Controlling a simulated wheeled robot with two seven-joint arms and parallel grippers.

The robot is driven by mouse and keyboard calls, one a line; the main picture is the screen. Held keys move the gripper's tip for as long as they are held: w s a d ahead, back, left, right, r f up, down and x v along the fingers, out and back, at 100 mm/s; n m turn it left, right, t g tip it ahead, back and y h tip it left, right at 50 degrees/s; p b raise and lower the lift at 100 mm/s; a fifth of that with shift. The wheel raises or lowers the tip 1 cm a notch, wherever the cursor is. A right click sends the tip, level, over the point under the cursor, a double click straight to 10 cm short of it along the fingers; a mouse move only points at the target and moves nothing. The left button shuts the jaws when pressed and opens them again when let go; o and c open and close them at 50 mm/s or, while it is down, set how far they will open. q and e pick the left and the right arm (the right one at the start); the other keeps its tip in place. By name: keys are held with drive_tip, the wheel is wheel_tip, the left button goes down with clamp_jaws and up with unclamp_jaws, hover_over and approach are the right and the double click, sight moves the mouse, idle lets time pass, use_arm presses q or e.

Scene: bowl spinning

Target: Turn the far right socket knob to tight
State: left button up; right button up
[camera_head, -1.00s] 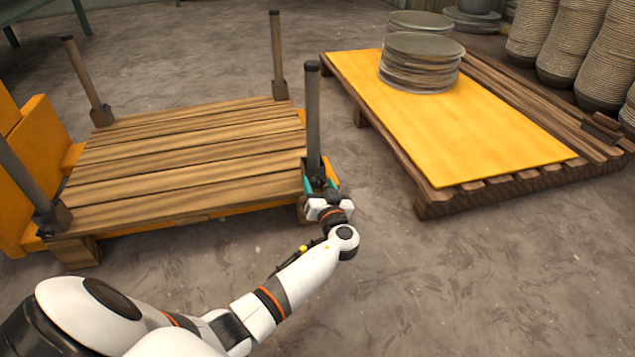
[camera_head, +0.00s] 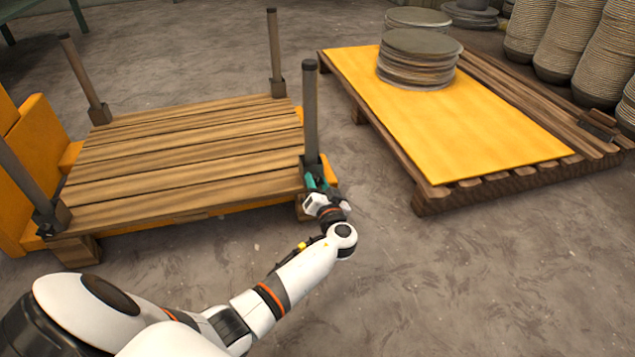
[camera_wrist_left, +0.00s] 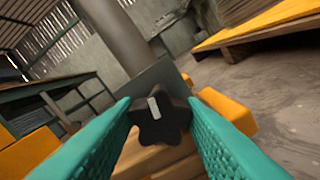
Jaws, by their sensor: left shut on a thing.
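My left gripper (camera_head: 316,181) is at the socket (camera_head: 314,163) of the near right post (camera_head: 311,110) on the wooden platform, as seen in the head view. In the left wrist view, its teal fingers are on both sides of a black star-shaped knob (camera_wrist_left: 161,122) with a white mark, shut on it. The knob sits in front of a grey socket plate (camera_wrist_left: 158,75), with the post (camera_wrist_left: 113,38) rising behind. In the head view the gripper hides this knob. The back right post (camera_head: 274,45) stands in its own socket (camera_head: 278,88), with no gripper near it. My right gripper is not in view.
The slatted wooden platform (camera_head: 190,155) is bare, with posts at its corners. A pallet with a yellow sheet (camera_head: 470,125) stands to the right, bearing stacked round discs (camera_head: 417,62). Bare concrete floor (camera_head: 400,270) lies in front and between them.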

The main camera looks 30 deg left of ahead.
use_arm(q)
drive_tip(key=m+p, duration=0.1)
drive_tip(key=m, duration=0.1)
drive_tip(key=m+p, duration=0.1)
drive_tip(key=m, duration=0.2)
drive_tip(key=shift+r+m, duration=0.2)
drive_tip(key=shift+m, duration=0.1)
drive_tip(key=m+p, duration=0.2)
drive_tip(key=m, duration=0.3)
drive_tip(key=shift+w+m+p, duration=0.1)
drive_tip(key=shift+m+p, duration=0.2)
drive_tip(key=m+p, duration=0.2)
drive_tip(key=m, duration=0.3)
drive_tip(key=shift+f+m+p, duration=0.1)
drive_tip(key=shift+m+p, duration=1)
drive_tip(key=shift+m, duration=1.2)
drive_tip(key=o, duration=1)
drive_tip(key=shift+f, duration=0.1)
drive_tip(key=shift+d, duration=0.1)
